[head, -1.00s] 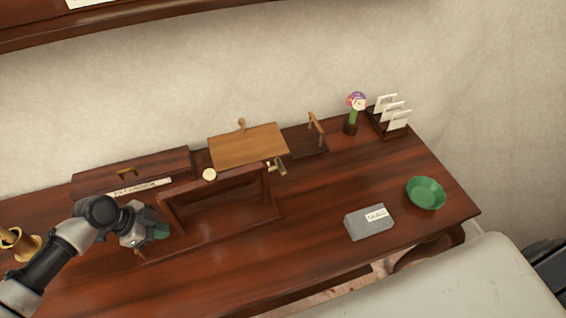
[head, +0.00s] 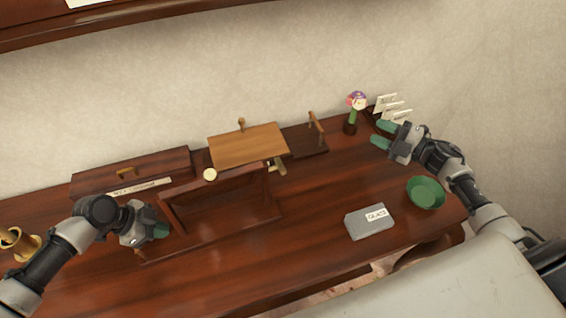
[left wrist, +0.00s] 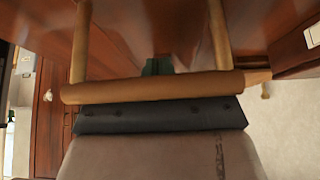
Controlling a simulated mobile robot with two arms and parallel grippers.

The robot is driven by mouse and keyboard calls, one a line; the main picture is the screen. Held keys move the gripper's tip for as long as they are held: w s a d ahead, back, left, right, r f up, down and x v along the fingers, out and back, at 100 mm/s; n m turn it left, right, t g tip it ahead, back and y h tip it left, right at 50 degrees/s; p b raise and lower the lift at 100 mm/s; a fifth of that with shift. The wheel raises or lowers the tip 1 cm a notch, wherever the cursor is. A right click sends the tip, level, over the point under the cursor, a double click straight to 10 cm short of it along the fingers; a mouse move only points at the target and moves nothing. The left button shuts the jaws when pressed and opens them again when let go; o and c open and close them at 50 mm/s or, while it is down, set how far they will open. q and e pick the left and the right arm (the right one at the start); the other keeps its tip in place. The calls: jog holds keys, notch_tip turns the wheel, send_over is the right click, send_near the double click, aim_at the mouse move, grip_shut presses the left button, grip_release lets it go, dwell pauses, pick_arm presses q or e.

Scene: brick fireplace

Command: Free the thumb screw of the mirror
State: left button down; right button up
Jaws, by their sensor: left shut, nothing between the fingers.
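What looks like the mirror is a dark wooden frame (head: 265,184) with a glossy brown face, low on the desk at centre left. My left gripper (head: 160,231) is at its left end, with green fingertips shut and empty. They also show in the left wrist view (left wrist: 157,66), behind a light wooden bar (left wrist: 150,87) that crosses close to the camera. I cannot make out a thumb screw for certain; the left end of the frame is partly hidden by my gripper. My right gripper (head: 380,134) is open and empty by the card rack at the back right.
A light wooden board (head: 248,145) lies behind the frame. A flower holder (head: 350,126), a card rack (head: 384,104), a green bowl (head: 425,193) and a grey labelled box (head: 368,224) stand to the right. A dark box (head: 130,174) is behind my left gripper.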

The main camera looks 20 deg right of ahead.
aim_at(276, 168)
jog(key=s+a+n+g+y, duration=0.25)
jog(key=a+n+g, duration=0.2)
jog(key=a, duration=0.35)
jog(key=s+a+n+g+y, duration=0.2)
jog(key=a+n+g+y, duration=0.15)
jog(key=a+n, duration=0.4)
jog(key=w+a, duration=0.1)
jog(key=a, duration=0.3)
jog(key=w+a+m, duration=0.1)
jog(key=a, duration=0.3)
jog(key=w+a+m, duration=0.1)
jog(key=a, duration=0.3)
jog(key=shift+w+f, duration=0.3)
jog(key=shift+f, duration=0.1)
grip_shut()
